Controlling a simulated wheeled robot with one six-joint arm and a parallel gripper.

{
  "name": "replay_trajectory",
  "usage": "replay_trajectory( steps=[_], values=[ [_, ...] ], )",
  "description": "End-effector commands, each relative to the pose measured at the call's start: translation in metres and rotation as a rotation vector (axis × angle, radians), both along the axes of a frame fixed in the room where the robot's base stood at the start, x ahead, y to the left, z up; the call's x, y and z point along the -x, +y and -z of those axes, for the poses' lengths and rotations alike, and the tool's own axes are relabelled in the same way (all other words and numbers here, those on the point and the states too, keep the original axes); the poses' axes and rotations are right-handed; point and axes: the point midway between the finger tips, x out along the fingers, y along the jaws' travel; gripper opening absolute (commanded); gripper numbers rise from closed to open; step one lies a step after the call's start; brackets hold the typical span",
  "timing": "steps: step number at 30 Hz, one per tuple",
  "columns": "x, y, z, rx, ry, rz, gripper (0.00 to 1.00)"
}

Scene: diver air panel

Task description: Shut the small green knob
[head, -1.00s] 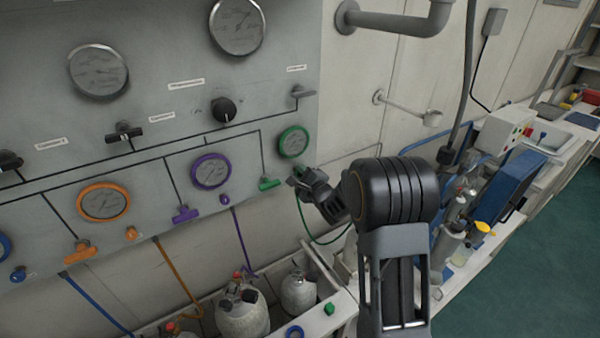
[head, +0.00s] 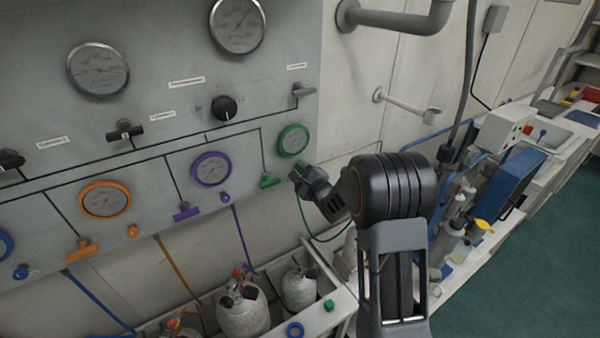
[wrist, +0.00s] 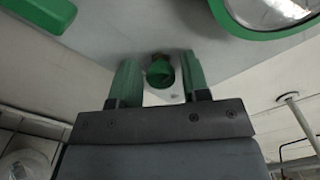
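The small green knob (wrist: 160,71) sits on the underside of the grey panel's lower edge area in the wrist view, between my two fingers. My gripper (wrist: 160,80) is open, with one green-padded finger on each side of the knob and a narrow gap showing on both sides. In the head view my gripper (head: 298,172) is at the panel's lower right, below the green-rimmed gauge (head: 293,141). The knob is hidden behind my gripper there.
A green lever handle (head: 269,182) is just left of my gripper; it also shows in the wrist view (wrist: 42,12). A purple knob (head: 225,197) and purple handle (head: 186,212) are further left. A green hose (head: 309,228) hangs below. Cylinders (head: 243,313) stand underneath.

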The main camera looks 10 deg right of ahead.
Motion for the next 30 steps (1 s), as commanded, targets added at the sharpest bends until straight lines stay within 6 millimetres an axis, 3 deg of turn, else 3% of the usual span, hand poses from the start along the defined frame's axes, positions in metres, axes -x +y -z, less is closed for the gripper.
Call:
replay_trajectory(
  steps=[3,14,30],
  values=[
    [0.000,0.000,0.000,0.000,0.001,0.001,0.54],
    [0.008,-0.003,0.000,0.002,-0.002,0.002,0.54],
    [0.103,-0.035,0.001,0.001,-0.002,0.003,0.54]
  ],
)
